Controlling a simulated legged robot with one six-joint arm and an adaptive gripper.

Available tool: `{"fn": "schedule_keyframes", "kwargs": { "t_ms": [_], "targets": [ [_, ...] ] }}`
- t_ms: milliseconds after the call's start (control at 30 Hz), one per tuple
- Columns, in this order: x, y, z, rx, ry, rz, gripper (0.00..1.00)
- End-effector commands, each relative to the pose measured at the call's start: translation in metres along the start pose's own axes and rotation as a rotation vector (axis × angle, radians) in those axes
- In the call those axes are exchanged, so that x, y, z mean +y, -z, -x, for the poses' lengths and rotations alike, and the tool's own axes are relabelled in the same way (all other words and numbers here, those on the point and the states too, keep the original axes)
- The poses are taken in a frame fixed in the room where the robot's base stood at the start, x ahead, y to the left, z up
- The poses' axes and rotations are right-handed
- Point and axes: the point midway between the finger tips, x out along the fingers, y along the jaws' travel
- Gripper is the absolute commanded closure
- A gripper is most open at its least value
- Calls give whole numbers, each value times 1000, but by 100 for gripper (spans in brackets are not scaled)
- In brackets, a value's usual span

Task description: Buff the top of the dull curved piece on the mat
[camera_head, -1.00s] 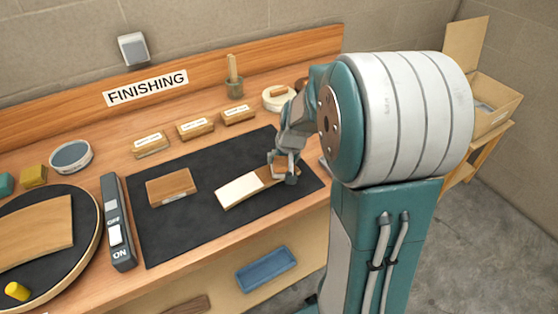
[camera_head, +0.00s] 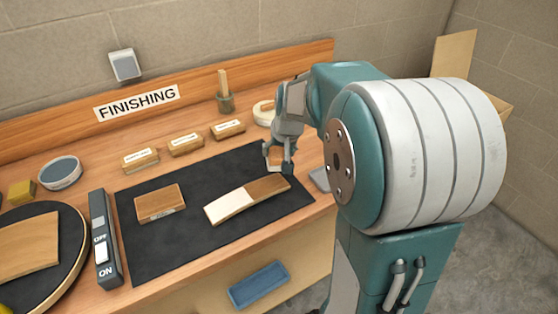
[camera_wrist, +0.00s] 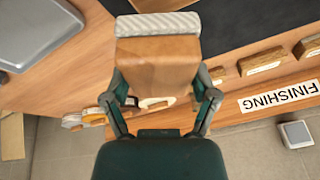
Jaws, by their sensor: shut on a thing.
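A curved piece (camera_head: 247,199) lies on the dark mat (camera_head: 200,252), pale on its left part and brown on its right. My gripper (camera_head: 279,164) is just behind and above the piece's right end, apart from it. It is shut on a wooden block (camera_wrist: 158,62) with a whitish ribbed pad (camera_wrist: 158,24) on its far end. In the head view the block is mostly hidden by the fingers. A second brown wooden piece (camera_head: 160,203) with a small label on its front lies on the mat's left part.
Several labelled blocks (camera_head: 186,144) stand in a row behind the mat. An ON/OFF switch box (camera_head: 105,240) and a round dark-topped disc (camera_head: 62,250) are at left. A blue tray (camera_head: 258,284) is below.

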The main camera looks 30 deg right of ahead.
Motion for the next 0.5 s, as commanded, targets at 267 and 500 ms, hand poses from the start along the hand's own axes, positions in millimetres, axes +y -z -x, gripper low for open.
{"fn": "schedule_keyframes", "kwargs": {
  "t_ms": [267, 500],
  "targets": [
    [-2, 5, 16, -1, 0, 2, 62],
    [-3, 5, 15, -1, 0, 6, 62]
  ]
}}
